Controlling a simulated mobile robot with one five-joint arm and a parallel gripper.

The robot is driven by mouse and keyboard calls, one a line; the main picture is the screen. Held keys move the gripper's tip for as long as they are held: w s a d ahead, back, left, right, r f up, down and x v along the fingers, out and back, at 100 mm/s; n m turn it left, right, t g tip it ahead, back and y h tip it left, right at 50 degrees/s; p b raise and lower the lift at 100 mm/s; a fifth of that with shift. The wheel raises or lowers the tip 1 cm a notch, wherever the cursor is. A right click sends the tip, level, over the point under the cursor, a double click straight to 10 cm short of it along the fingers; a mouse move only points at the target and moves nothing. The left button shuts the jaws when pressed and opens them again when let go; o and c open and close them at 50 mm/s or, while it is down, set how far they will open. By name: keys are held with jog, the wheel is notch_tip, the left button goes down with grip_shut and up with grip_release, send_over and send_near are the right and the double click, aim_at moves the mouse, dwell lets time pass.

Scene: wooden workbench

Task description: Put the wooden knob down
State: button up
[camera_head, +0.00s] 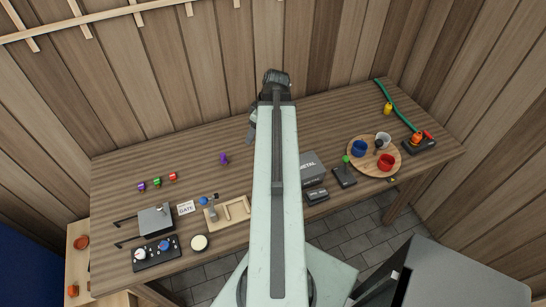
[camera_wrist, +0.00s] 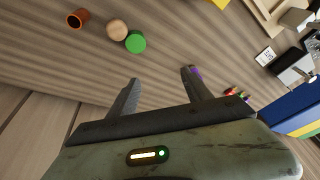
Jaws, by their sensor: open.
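A round tan wooden piece (camera_wrist: 117,30), which looks like the wooden knob, rests on the workbench in the wrist view. It touches or nearly touches a green round piece (camera_wrist: 135,42). My gripper (camera_wrist: 161,75) is open, with nothing between its fingers, and the wooden piece lies beyond the fingertips, up and to the left.
A brown-orange cup-like piece (camera_wrist: 78,18) stands left of the wooden piece. A small purple object (camera_head: 223,158) lies left of my arm and shows partly behind the right finger. A round wooden tray (camera_head: 373,170) with cups stands at the right. Bare bench lies at the back left.

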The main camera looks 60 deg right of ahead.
jog(key=s+d+f+t+b, duration=0.1)
jog(key=s+d+f, duration=0.1)
jog(key=s+d, duration=0.5)
jog(key=shift+h, duration=0.3)
jog(key=b+x, duration=0.5)
jog(key=s+b+x, duration=0.1)
jog(key=b+x, duration=0.1)
jog(key=shift+w+a+f+b, duration=0.25)
jog(key=shift+a+f+b, duration=0.15)
jog(key=shift+f, duration=0.15)
jog(key=shift+r, duration=0.2)
grip_shut()
